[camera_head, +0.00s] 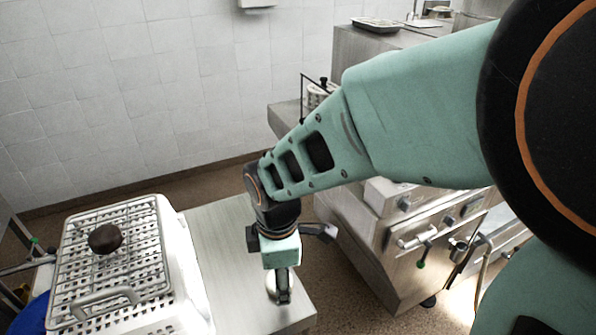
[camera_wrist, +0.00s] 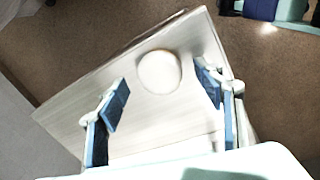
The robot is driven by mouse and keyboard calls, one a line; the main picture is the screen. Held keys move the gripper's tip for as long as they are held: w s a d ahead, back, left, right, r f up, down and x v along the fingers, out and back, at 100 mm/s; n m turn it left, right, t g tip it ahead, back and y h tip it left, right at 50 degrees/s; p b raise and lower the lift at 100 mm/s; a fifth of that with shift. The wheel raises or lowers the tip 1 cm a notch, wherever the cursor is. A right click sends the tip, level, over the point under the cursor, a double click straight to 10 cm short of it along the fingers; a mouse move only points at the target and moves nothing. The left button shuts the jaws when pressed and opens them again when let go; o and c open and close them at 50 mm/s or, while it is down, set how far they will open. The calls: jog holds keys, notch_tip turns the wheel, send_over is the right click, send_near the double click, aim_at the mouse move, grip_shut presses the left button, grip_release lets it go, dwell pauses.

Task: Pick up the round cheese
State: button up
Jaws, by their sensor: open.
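The round cheese (camera_wrist: 159,72) is a pale, cream-white disc lying on the light wood-grain table (camera_wrist: 140,128), near the table's corner in the wrist view. My gripper (camera_wrist: 163,94) is open above the table. Its two blue-padded fingers stand apart, one on the left and one on the right of the cheese, with clear gaps. Nothing is held. In the head view my gripper (camera_head: 283,293) points down over the table (camera_head: 222,240) near its front right part. There the cheese is mostly hidden by my gripper, with only a pale rounded patch showing beside the fingers.
A white perforated basket (camera_head: 185,268) stands left of my gripper, with a dark brown round object (camera_head: 105,238) on its upturned grid surface. A steel kitchen unit (camera_head: 385,255) stands to the right across a floor gap. The table between basket and gripper is clear.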

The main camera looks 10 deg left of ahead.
jog(key=shift+f+b, duration=0.45)
jog(key=shift+f, duration=0.4)
jog(key=shift+w+a+f, duration=0.1)
jog(key=shift+w+f, duration=0.1)
jog(key=shift+f, duration=0.1)
jog(key=shift+r, duration=0.1)
jog(key=c, duration=1.4)
jog(key=shift+r, duration=0.1)
